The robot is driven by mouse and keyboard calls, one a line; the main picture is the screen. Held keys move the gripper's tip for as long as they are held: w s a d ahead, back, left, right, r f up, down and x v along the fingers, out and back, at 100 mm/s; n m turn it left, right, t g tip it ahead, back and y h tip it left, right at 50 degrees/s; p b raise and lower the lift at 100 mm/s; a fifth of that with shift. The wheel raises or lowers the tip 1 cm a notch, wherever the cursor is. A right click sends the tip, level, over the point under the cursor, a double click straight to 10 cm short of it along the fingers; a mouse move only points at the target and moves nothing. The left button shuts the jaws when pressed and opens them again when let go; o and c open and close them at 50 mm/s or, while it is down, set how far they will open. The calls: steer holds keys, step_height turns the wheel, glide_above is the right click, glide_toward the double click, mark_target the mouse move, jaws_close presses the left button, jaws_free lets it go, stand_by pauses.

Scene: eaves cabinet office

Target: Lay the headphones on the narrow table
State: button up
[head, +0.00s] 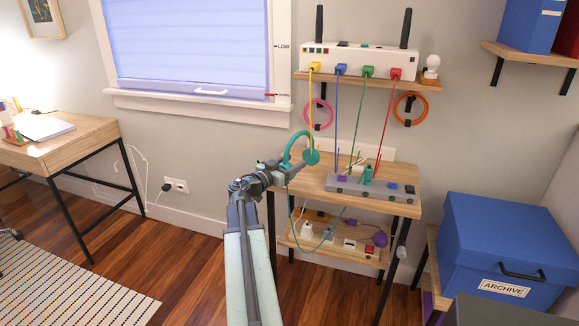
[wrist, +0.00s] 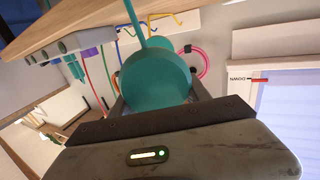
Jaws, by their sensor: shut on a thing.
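The teal headphones (head: 312,157) are held in my gripper (head: 287,170), at the left end of the narrow table (head: 313,183) in the head view. Their curved band arches up and a round ear cup faces right. I cannot tell if they touch the tabletop. In the wrist view a teal ear cup (wrist: 157,80) fills the space between the dark jaws (wrist: 160,105), which are largely hidden by the gripper body. A thin teal cord hangs from the headphones below the table edge.
A grey hub (head: 372,190) with plugs occupies the table's right and front. Yellow, blue, green and red cables hang from a white router (head: 360,60) on the shelf above. A lower shelf (head: 335,250) holds adapters. A blue archive box (head: 505,245) stands at right.

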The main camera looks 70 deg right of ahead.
mark_target(304, 152)
steer(key=d, duration=0.2)
steer(key=w+d, duration=0.1)
steer(key=d, duration=0.1)
steer(key=shift+d+f, duration=0.15)
steer(key=shift+f, duration=0.05)
steer(key=shift+w+d+f+b, duration=0.1)
steer(key=shift+d+f+b, duration=0.15)
steer(key=shift+d, duration=0.4)
steer(key=f+b, duration=0.3)
steer(key=shift+s+a+f+b, duration=0.15)
steer(key=shift+s+f+b, duration=0.1)
steer(key=shift+b, duration=0.1)
steer(key=shift+w+a+r, duration=0.1)
steer(key=shift+w+r, duration=0.1)
steer(key=shift+w, duration=0.1)
steer(key=shift+f, duration=0.15)
steer(key=o, duration=1.6)
steer(key=shift+c, duration=0.2)
